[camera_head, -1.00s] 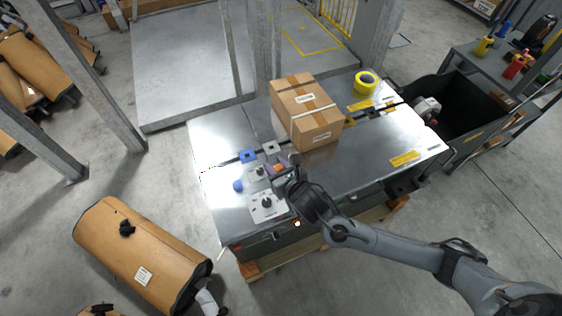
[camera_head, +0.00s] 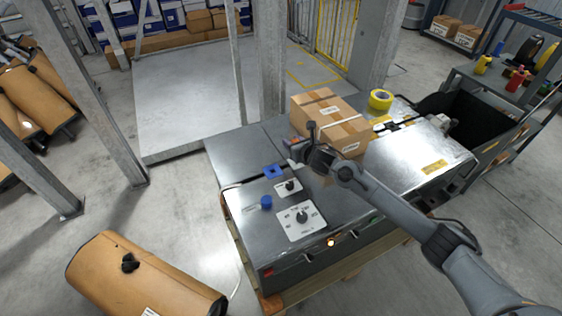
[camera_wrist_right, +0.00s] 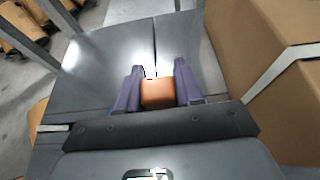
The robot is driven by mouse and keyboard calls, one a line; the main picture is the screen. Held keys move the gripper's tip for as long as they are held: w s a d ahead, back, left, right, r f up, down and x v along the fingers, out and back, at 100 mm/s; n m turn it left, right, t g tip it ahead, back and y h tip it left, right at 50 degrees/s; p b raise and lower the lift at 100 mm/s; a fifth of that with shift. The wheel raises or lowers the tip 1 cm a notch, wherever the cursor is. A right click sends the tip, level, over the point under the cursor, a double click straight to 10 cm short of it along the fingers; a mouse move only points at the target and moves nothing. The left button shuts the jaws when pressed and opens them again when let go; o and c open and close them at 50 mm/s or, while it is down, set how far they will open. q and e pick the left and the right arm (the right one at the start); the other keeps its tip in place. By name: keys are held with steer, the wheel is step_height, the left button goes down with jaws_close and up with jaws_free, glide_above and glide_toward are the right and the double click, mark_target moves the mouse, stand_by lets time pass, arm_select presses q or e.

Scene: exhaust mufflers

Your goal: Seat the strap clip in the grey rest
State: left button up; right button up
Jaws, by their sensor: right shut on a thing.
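My right gripper (camera_head: 298,146) is shut on a small orange block, which I take to be the strap clip (camera_wrist_right: 158,93). In the right wrist view the clip sits between two purple fingers, above the metal top. In the head view the gripper is beside the front left of the cardboard box. The grey rest (camera_head: 294,164) is mostly hidden behind the gripper, just right of the blue rest (camera_head: 275,171). I cannot tell the height of the clip above the top. My left gripper is not in view.
The cardboard box (camera_head: 330,118) stands close to the right gripper. The metal top (camera_head: 235,160) is bare at the left.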

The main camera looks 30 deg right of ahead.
steer(key=shift+w+d+f, duration=0.15)
steer(key=shift+w+d, duration=0.1)
steer(key=shift+d, duration=0.7)
steer(key=shift+a, duration=0.1)
steer(key=shift+f+b, duration=0.1)
steer(key=shift+b, duration=0.25)
steer(key=shift+f+b, duration=2.05)
steer(key=shift+f, duration=0.75)
